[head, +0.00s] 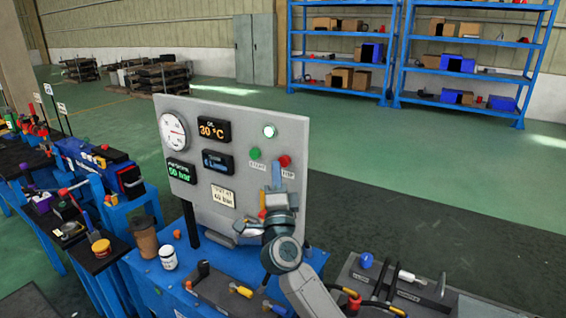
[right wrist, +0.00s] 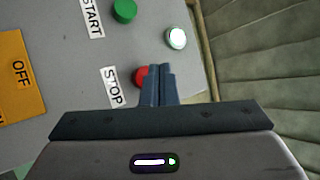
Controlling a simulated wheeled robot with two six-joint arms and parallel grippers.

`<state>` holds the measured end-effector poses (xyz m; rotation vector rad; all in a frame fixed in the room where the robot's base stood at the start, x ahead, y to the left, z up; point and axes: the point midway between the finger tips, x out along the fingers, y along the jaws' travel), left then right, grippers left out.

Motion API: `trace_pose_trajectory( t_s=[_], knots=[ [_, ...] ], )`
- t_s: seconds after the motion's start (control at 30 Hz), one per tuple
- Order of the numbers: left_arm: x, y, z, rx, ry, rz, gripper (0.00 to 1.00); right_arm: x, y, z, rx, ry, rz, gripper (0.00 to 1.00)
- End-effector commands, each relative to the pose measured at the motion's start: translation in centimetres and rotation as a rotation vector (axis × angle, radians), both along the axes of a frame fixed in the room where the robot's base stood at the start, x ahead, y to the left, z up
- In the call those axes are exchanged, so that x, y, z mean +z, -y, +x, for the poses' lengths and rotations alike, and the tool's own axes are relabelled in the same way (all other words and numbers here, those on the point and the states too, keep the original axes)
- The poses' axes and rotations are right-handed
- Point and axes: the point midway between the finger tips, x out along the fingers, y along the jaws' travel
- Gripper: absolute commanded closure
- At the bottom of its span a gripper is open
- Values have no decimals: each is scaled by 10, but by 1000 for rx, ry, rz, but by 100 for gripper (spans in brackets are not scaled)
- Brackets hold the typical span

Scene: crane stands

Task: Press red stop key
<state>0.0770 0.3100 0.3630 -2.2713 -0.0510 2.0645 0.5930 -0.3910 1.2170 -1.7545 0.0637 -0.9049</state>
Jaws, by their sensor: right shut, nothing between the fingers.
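The red stop key (head: 285,160) sits at the right of the grey upright panel (head: 250,125), above a STOP label. In the right wrist view the red key (right wrist: 141,76) is partly hidden behind my right fingers. My right gripper (head: 275,170) is shut and empty, its fingertips pointing at the panel just beside the key in the head view. In the right wrist view the fingertips (right wrist: 158,68) overlap the key's edge; I cannot tell whether they touch it. My left gripper is not in view.
A green start key (head: 255,153) is left of the stop key, and a lit white lamp (head: 269,131) is above. The panel also holds a gauge (head: 173,135) and displays. A brown cup (head: 144,240) and white jar (head: 168,257) stand on the blue bench.

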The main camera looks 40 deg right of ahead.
Motion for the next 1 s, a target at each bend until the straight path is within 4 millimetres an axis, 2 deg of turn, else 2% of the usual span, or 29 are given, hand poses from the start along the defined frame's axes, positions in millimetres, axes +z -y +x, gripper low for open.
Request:
trace_pose_trajectory(
  t_s=[1.0],
  knots=[
    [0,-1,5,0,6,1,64,0,1,0,0,-1,1,100]
  ],
)
